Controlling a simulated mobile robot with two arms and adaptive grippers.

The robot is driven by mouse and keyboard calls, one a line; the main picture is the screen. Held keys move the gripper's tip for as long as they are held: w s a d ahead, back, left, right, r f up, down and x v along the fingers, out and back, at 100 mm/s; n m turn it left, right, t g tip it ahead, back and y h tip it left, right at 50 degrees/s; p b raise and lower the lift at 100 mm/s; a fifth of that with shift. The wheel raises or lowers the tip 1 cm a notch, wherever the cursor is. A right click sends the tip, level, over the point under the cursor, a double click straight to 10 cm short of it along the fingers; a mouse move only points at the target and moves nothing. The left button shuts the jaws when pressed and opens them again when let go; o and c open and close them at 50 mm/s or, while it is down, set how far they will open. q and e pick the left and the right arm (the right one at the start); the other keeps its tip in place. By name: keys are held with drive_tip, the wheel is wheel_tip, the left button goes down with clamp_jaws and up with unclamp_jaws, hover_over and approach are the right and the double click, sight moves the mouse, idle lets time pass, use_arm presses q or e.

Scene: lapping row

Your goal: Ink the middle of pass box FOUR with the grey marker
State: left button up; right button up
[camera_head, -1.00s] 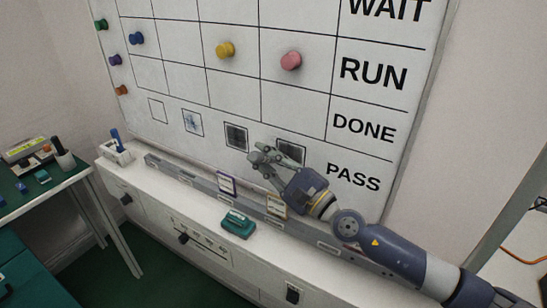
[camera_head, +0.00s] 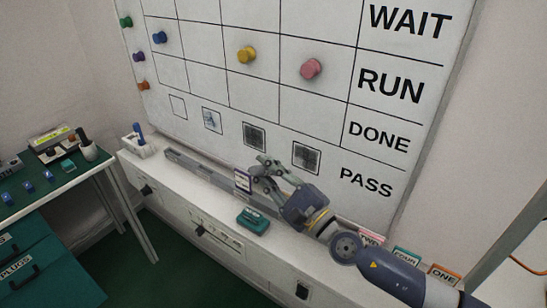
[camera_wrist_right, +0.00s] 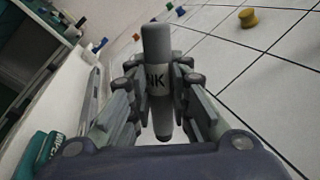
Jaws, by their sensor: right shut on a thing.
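The whiteboard's PASS row holds several small boxes: the leftmost (camera_head: 178,105) looks blank, the second (camera_head: 211,120) has patchy dark marks, and the third (camera_head: 254,136) and rightmost (camera_head: 306,157) are mostly dark. I cannot read which is FOUR on the board. My right gripper (camera_head: 262,170) is below the third box, in front of the board's lower edge. In the right wrist view the gripper is shut on the grey marker (camera_wrist_right: 157,75), with a pale band with dark letters; its narrower end is between the fingers. The marker is hard to make out in the head view. My left gripper is out of view.
Cards reading FOUR (camera_head: 406,256) and ONE (camera_head: 443,273) stand at right. A green-topped table (camera_head: 50,180) is left.

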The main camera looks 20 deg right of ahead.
drive_tip(key=shift+s+a, duration=0.3)
drive_tip(key=shift+a, duration=0.05)
drive_tip(key=shift+s+a+r+p, duration=0.1)
drive_tip(key=shift+s+a+p, duration=0.25)
drive_tip(key=shift+a+p, duration=0.2)
drive_tip(key=shift+s+a+p, duration=0.35)
drive_tip(key=shift+s+a, duration=0.2)
drive_tip(key=shift+a, duration=0.1)
drive_tip(key=shift+w+d+f+b, duration=0.2)
drive_tip(key=shift+w+d+b, duration=0.15)
drive_tip(key=shift+d+b, duration=0.05)
drive_tip(key=w+d+b, duration=0.1)
drive_tip(key=d, duration=0.1)
drive_tip(key=w+d+b, duration=0.1)
drive_tip(key=w+b, duration=0.1)
drive_tip(key=shift+d, duration=0.4)
drive_tip(key=shift+w+d+r+b, duration=0.15)
drive_tip(key=shift+w+d+b, duration=0.3)
drive_tip(key=shift+d, duration=0.2)
